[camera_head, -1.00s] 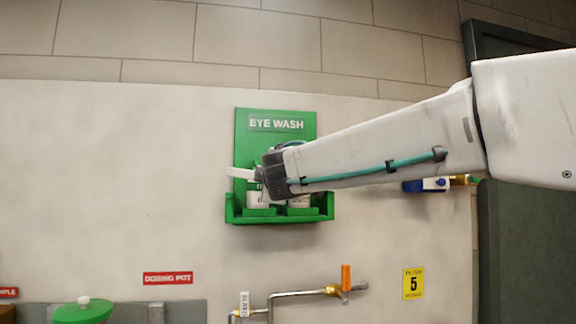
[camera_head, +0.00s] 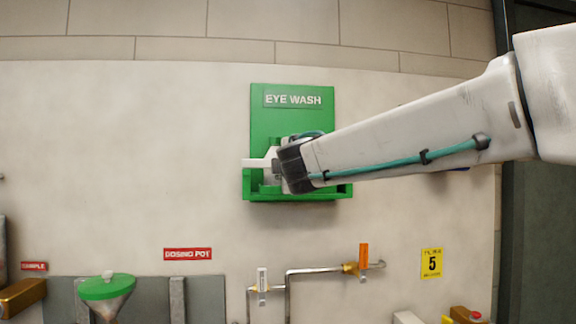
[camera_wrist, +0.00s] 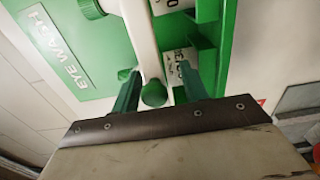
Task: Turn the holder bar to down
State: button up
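The holder bar (camera_wrist: 146,42) appears in the wrist view as a white bar ending in a green rounded knob (camera_wrist: 153,94). It runs between the two teal fingers of my gripper (camera_wrist: 160,88). The fingers are apart, with the bar nearer the left one; I cannot tell whether they touch it. In the head view my gripper (camera_head: 273,166) is at the front of the green eye wash station (camera_head: 292,124) and hides most of the bar and bottles. A pale piece juts left there; I cannot tell whether it is bar or gripper.
White bottles with printed labels (camera_wrist: 181,68) sit in the green holder close to the right finger. The wall left of the station is clear.

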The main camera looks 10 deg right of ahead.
jog(key=shift+s+a+r, duration=0.1)
jog(key=shift+s, duration=0.05)
jog(key=shift+s, duration=0.3)
jog(key=s, duration=0.7)
jog(key=shift+a, duration=0.25)
